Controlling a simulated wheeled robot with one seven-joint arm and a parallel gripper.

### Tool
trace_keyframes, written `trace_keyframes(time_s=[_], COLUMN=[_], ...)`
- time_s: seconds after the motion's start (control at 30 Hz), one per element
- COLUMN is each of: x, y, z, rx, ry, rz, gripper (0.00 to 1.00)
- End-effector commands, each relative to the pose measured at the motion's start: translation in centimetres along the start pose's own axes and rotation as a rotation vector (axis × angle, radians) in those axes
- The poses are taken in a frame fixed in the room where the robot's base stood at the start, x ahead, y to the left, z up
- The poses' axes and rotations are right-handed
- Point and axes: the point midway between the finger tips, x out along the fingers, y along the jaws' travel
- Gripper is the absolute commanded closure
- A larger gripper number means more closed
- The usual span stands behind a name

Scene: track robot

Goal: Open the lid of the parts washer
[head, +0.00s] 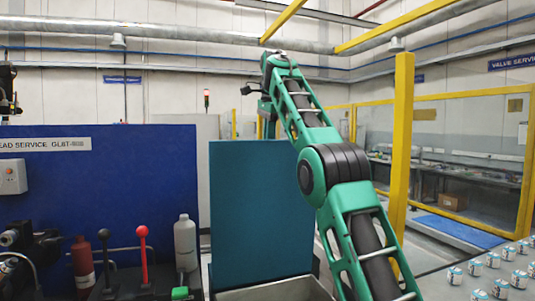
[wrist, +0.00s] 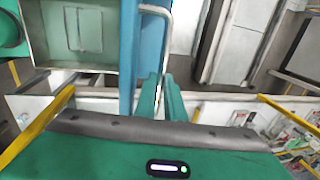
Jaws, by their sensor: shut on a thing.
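The parts washer's lid (head: 262,210) is a teal panel standing upright in the head view, raised above the pale tub (head: 275,291). In the wrist view the lid shows nearly edge-on as a blue strip (wrist: 129,55). A pale bar handle (wrist: 153,9) runs along its side. My gripper (wrist: 162,88) is shut on this handle, with the bar between its two green fingers. In the head view my arm reaches up and over beyond the lid; the fingers are hidden there. The wrist view shows the green-grey tub interior (wrist: 112,72) at upper left.
A blue panel (head: 130,170) stands left, with red-knobbed (head: 141,232) and black-knobbed levers and a grey bottle (head: 185,243) before it. A yellow post (head: 402,150) and fence stand right. Several small cans (head: 493,261) sit on a surface at lower right.

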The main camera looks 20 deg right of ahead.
Motion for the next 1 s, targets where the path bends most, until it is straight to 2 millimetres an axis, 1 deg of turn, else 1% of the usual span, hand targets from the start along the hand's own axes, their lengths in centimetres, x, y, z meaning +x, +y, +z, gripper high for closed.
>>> trace_keyframes(time_s=[0.03,0.57,0.6,0.67,0.7,1.0], x=[-0.42,-0.23,-0.23,-0.2,-0.16,-0.01], y=[-0.12,-0.4,-0.4,-0.4,-0.4,-0.32], z=[-0.05,-0.42,-0.44,-0.43,-0.4,-0.18], rx=[0.0,0.005,0.005,0.005,0.005,0.003], ry=[0.0,0.003,0.004,0.004,0.003,0.002], rz=[-0.012,-0.01,-0.01,-0.009,-0.008,-0.003], gripper=[1.0,1.0,0.89,0.74,0.72,0.72])
